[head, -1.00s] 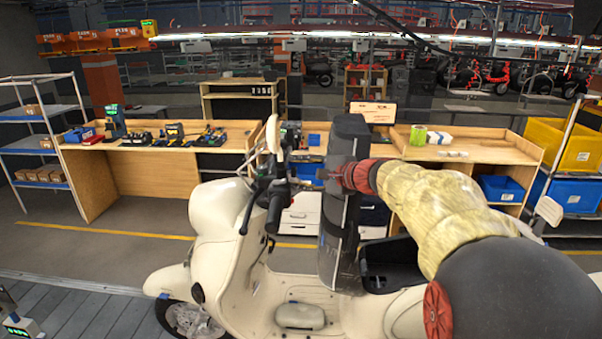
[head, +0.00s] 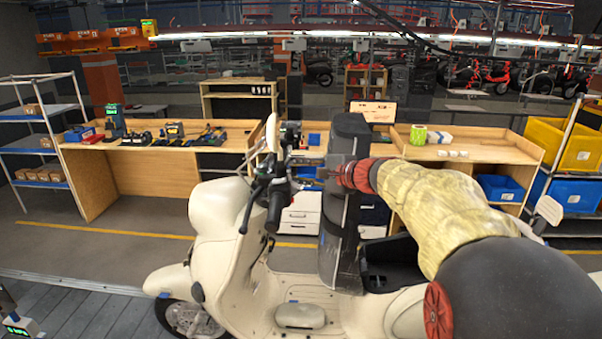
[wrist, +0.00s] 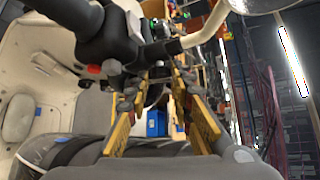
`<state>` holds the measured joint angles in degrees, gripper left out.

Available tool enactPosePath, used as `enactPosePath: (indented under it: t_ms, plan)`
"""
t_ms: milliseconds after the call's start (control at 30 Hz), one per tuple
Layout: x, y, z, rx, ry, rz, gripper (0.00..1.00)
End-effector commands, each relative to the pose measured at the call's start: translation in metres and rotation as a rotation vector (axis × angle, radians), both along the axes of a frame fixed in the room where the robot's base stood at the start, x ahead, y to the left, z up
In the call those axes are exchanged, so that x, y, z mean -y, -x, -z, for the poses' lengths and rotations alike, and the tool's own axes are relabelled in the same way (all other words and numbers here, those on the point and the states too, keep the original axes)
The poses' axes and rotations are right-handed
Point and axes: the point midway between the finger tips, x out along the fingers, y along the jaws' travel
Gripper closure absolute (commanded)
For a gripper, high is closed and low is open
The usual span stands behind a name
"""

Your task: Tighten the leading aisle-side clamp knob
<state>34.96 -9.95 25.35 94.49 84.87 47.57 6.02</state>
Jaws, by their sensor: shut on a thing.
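A cream scooter (head: 222,215) stands side-on with its front to the left. Its handlebar grip (wrist: 120,48) shows close up in the wrist view. My gripper (head: 308,179) reaches leftward past the upright dark seat (head: 346,215) to the handlebar area. In the wrist view, my gripper's (wrist: 158,82) yellow fingers with grey tips flank a small dark part below the handlebar. It is shut on that part, which is too cluttered to identify. I cannot make out a clamp knob for certain in either view.
A mirror (head: 272,133) rises by the handlebar. The grey slat conveyor (head: 75,312) shows at lower left. Wooden workbenches (head: 150,170) with tools stand behind, a wire-framed shelf (head: 40,145) at left, yellow and blue bins (head: 562,148) at right. The floor between scooter and benches is clear.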

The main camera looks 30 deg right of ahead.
Motion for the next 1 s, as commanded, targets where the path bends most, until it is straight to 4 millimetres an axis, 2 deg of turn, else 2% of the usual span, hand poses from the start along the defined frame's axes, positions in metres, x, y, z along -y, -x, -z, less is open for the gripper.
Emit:
enactPosePath:
  t_ms: [233,1000]
  plan:
    - [0.0003,-0.0005,0.0071,0.044,0.027,0.000,1.00]
    - [0.0001,0.0001,0.0101,0.202,0.128,0.000,1.00]
